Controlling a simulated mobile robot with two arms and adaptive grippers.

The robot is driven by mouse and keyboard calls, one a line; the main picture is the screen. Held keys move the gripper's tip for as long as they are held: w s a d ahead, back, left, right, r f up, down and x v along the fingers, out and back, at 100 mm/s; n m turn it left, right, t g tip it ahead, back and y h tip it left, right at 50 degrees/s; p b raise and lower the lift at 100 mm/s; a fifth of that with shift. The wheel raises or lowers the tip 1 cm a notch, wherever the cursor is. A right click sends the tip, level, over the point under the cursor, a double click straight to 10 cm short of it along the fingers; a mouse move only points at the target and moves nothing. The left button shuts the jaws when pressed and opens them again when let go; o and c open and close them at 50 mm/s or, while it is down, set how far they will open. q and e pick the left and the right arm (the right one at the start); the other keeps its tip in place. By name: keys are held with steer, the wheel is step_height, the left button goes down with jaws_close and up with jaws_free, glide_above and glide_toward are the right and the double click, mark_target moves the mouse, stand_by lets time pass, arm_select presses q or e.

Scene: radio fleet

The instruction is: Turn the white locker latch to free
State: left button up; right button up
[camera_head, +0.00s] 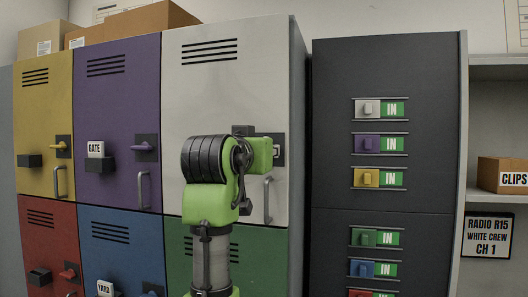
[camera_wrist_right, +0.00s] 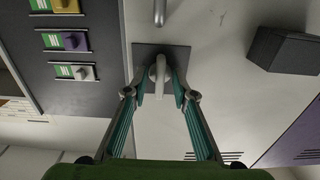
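The white locker (camera_head: 225,85) is the upper right door of the locker bank, and it is closed. Its white latch (camera_wrist_right: 158,75) sits on a dark square plate (camera_wrist_right: 180,54) in the right wrist view. In the head view my right gripper (camera_head: 262,153) covers most of the latch and plate. In the wrist view my right gripper (camera_wrist_right: 158,86) has one finger on each side of the latch, with narrow gaps seeming to show between fingers and latch. The wrist view appears upside down. My left gripper is not in view.
A grey pull handle (camera_head: 268,200) is below the latch. A dark box-shaped holder (camera_wrist_right: 284,50) sticks out beside it. A dark panel (camera_head: 335,130) with coloured sliders marked IN stands to the right. Yellow (camera_head: 45,110) and purple (camera_head: 115,105) lockers are to the left.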

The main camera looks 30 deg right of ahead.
steer(key=v, duration=1.1)
steer(key=shift+s+a, duration=0.2)
steer(key=shift+a, duration=0.05)
